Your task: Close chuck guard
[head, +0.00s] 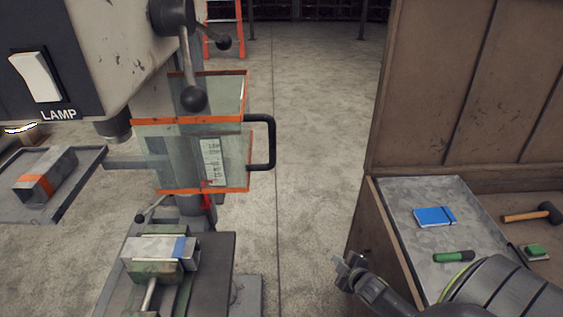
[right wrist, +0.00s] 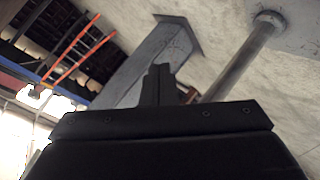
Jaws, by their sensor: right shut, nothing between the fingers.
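The chuck guard (head: 178,160) is a clear panelled box with orange edges on the drill press, in the middle left of the head view. A black handle (head: 272,142) sticks out from its right side. The guard's panels stand at an angle to each other, and I cannot tell for certain how far it is swung. The chuck (head: 112,130) shows under the machine head, left of the guard. My right gripper (head: 345,268) is at the lower middle right, well below and right of the handle, shut and empty. It also shows in the right wrist view (right wrist: 160,85). My left gripper is not in view.
A vise (head: 160,252) holding a block stands on the press table below the guard. A side tray (head: 35,208) holds another block. A workbench (head: 395,240) on the right carries a blue notebook (head: 434,216), a green marker (head: 454,256) and a hammer (head: 535,214). Open floor lies between press and bench.

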